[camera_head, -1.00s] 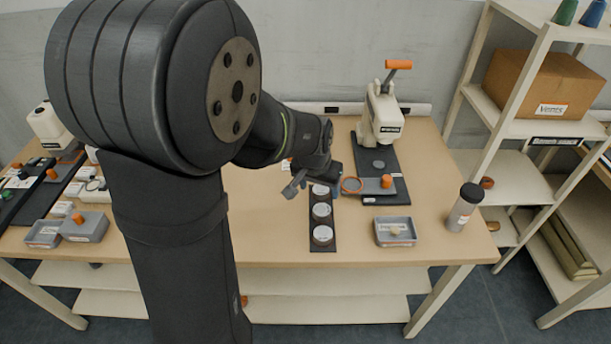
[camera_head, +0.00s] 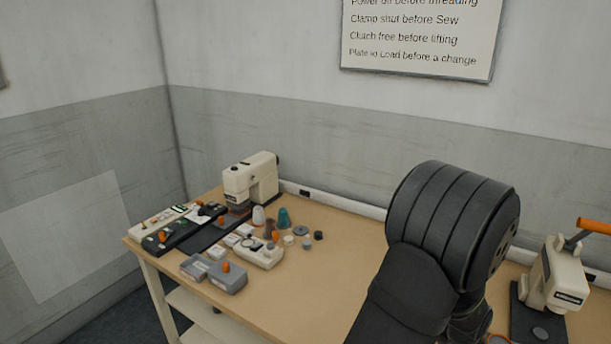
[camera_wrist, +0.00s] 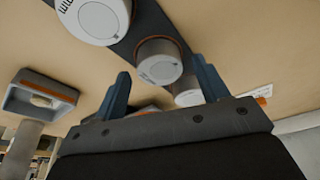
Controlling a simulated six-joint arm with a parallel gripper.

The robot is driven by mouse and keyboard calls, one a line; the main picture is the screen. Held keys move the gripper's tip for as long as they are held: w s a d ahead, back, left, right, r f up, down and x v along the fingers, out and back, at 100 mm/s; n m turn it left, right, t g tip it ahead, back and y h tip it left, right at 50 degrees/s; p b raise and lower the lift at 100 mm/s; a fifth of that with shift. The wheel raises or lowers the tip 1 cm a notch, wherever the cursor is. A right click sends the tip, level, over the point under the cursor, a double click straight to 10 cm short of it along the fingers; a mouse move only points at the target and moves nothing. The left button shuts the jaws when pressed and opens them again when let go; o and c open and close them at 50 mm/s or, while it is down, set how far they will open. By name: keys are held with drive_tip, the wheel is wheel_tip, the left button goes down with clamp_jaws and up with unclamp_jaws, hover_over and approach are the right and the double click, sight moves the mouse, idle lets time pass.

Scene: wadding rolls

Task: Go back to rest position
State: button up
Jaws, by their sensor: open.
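My gripper (camera_wrist: 162,88) shows in the wrist view with its two blue-grey fingers spread apart and nothing held between them. White round wadding rolls stand in a row on a dark strip (camera_wrist: 138,22) in front of it. The large roll (camera_wrist: 98,18) is at the top, a middle roll (camera_wrist: 158,62) shows between the fingers, and a further roll (camera_wrist: 188,92) is partly hidden by the right finger. In the head view only my arm shows; the gripper and the rolls are out of that picture.
A grey tray (camera_wrist: 20,98) lies left of the gripper. In the head view, a white sewing machine (camera_head: 250,182) and small parts stand at the table's left. A white press with an orange handle (camera_head: 556,272) stands at the right. The table's middle (camera_head: 325,262) is bare.

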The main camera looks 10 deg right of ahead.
drive_tip(key=shift+f, duration=0.25)
drive_tip(key=shift+r, duration=0.2)
